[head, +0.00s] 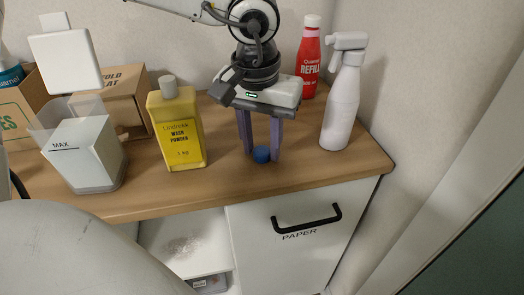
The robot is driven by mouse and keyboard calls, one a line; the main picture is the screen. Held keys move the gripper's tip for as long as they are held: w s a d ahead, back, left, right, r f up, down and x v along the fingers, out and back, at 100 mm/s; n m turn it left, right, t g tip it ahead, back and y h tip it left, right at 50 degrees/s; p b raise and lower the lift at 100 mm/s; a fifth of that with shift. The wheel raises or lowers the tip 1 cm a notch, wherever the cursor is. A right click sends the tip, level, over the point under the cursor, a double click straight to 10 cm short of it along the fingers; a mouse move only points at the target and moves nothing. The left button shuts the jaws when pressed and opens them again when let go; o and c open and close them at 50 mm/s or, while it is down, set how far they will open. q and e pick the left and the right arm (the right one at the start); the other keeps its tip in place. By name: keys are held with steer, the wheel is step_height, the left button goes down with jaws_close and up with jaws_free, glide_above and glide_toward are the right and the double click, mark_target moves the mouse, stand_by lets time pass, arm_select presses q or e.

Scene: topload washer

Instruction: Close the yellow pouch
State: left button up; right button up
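The yellow pouch (178,128), labelled wash powder, stands upright on the wooden counter, with a pale grey spout (168,87) on top. No blue cap sits on the spout. A small blue cap (261,155) lies on the counter to the right of the pouch. My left gripper (261,157) points down over the blue cap, its two purple fingers apart on either side of it. Small gaps seem to show between cap and fingers. My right gripper is not in view.
A clear container marked MAX (101,181) and cardboard boxes (125,88) stand left of the pouch. A white spray bottle (342,105) and a red refill bottle (309,65) stand at the right. Below is a cabinet front marked PAPER (300,255).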

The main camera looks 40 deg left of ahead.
mark_target(261, 151)
arm_select(q)
steer(key=c, duration=0.7)
steer(key=shift+o, duration=0.2)
steer(key=shift+r, duration=0.1)
step_height(261, 151, up, 10)
steer(key=p, duration=0.1)
